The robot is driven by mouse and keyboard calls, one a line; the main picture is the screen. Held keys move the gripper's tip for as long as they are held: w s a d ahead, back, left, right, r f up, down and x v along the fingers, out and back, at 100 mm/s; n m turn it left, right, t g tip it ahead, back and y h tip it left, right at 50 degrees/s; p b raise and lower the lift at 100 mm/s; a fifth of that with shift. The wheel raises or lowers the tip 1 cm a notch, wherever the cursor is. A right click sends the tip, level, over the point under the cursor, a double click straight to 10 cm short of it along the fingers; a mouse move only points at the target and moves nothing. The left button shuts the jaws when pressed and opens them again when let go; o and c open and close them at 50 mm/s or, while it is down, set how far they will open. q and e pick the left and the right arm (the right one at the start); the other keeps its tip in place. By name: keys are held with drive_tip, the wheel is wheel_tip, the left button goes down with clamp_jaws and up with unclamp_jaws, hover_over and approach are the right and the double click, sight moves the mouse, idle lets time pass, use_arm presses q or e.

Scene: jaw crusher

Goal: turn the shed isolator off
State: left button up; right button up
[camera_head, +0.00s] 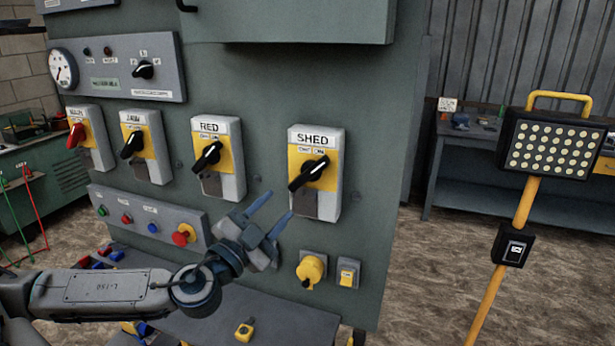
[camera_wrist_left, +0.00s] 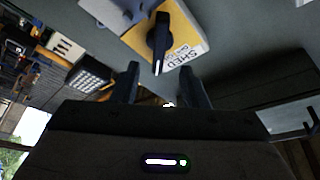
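The shed isolator (camera_head: 331,171) is a pale box with a yellow plate, marked SHED, on the green cabinet. Its black rotary handle (camera_head: 309,174) sits slanted, lower left to upper right. My left gripper (camera_head: 275,208) is open and empty, below and left of the isolator, apart from the handle. In the left wrist view the handle (camera_wrist_left: 160,42) shows beyond and between the two spread fingers (camera_wrist_left: 163,82), over the yellow plate. My right gripper is not in view.
Similar isolators stand to the left, including RED (camera_head: 226,165). A red stop button (camera_head: 184,235) is on the lower panel. A yellow socket (camera_head: 311,270) is below the shed isolator. A work lamp (camera_head: 550,148) on a yellow stand is at right.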

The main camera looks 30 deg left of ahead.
sight(305, 178)
use_arm(q)
drive_tip(key=x, duration=0.2)
drive_tip(key=r+x, duration=0.1)
drive_tip(key=x, duration=0.1)
drive_tip(key=shift+d, duration=0.2)
drive_tip(key=shift+m+h, duration=0.3)
drive_tip(key=shift+h, duration=0.1)
drive_tip(key=p+x, duration=0.3)
drive_tip(key=x, duration=0.1)
drive_tip(key=shift+w+d+r, duration=0.1)
drive_tip(key=shift+w+r, duration=0.05)
drive_tip(key=shift+w, duration=0.2)
drive_tip(key=shift+p+x, duration=0.75)
drive_tip(key=shift+x, duration=0.25)
clamp_jaws()
drive_tip(key=shift+f, duration=0.2)
